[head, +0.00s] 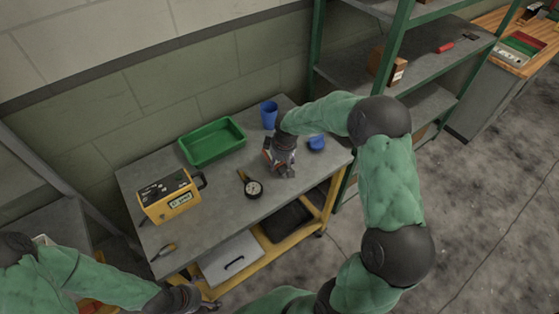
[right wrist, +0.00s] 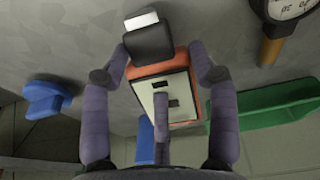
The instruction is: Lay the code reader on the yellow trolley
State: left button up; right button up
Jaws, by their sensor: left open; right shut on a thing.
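The code reader, an orange-edged device with a pale face and a black end, is between the fingers of my right gripper (head: 283,163). The reader (right wrist: 176,88) shows well in the right wrist view, with the right gripper's fingers (right wrist: 158,65) on both sides of it. In the head view the gripper mostly hides it. It is over the grey top of the yellow trolley (head: 222,205), right of the middle; I cannot tell whether it touches the top. My left gripper (head: 187,298) is open and empty at the lower left, by the trolley's front left corner.
On the trolley top are a green tray (head: 212,142), a blue cup (head: 269,114), a small blue object (head: 317,143), a round gauge (head: 253,188), a yellow meter (head: 169,197) and a screwdriver (head: 163,252). A green-posted shelf (head: 345,72) stands behind right. The top's front middle is clear.

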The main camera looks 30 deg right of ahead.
jog(key=o, duration=1.8)
jog(key=shift+o, duration=0.2)
jog(key=v, duration=1.2)
jog(key=w+p+v, duration=0.2)
jog(key=p+v, duration=0.6)
jog(key=v, duration=0.3)
send_over(283, 169)
jog(key=s, duration=0.1)
jog(key=shift+s, duration=0.15)
